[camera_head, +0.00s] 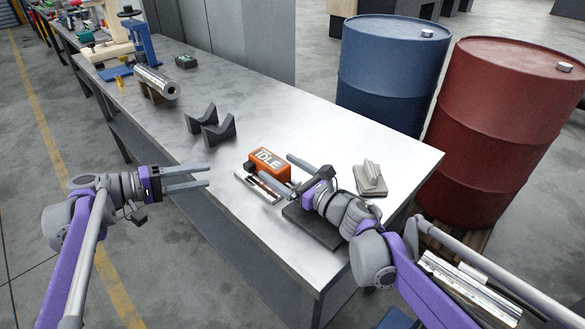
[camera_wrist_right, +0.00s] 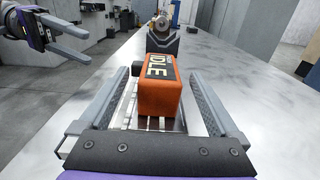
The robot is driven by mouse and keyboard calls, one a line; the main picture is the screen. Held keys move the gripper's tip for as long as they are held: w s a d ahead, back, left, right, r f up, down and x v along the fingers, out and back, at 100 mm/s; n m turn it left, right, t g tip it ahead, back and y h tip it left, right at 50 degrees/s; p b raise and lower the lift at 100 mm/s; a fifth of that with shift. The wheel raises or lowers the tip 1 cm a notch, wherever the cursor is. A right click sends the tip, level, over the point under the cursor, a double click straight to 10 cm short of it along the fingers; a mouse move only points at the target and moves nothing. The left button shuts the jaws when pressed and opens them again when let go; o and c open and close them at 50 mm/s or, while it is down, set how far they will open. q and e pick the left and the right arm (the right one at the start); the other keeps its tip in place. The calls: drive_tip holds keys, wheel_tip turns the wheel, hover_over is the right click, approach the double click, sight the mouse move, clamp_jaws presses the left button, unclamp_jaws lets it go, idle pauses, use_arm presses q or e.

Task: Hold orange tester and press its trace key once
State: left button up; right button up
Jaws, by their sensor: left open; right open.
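The orange tester (camera_head: 268,164) lies on the workbench near its front edge, with a dark panel reading "IDLE" on top. It also shows in the right wrist view (camera_wrist_right: 160,100). A small dark stub shows on its left side; I cannot tell whether this is the trace key. My right gripper (camera_head: 277,170) is open, with one finger on each side of the tester in the right wrist view and a gap visible on both sides. My left gripper (camera_head: 208,175) is open and empty, left of the tester past the bench's front edge.
A flat tray-like item (camera_head: 258,188) lies by the tester. Dark V-blocks (camera_head: 211,126) and a metal cylinder (camera_head: 156,82) sit further back. Blue (camera_head: 390,75) and red (camera_head: 500,130) barrels stand behind the bench.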

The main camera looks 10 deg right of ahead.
sight(272, 160)
drive_tip(key=shift+x, duration=1.95)
drive_tip(key=shift+c, duration=0.3)
clamp_jaws()
use_arm(q)
clamp_jaws()
idle(1.1)
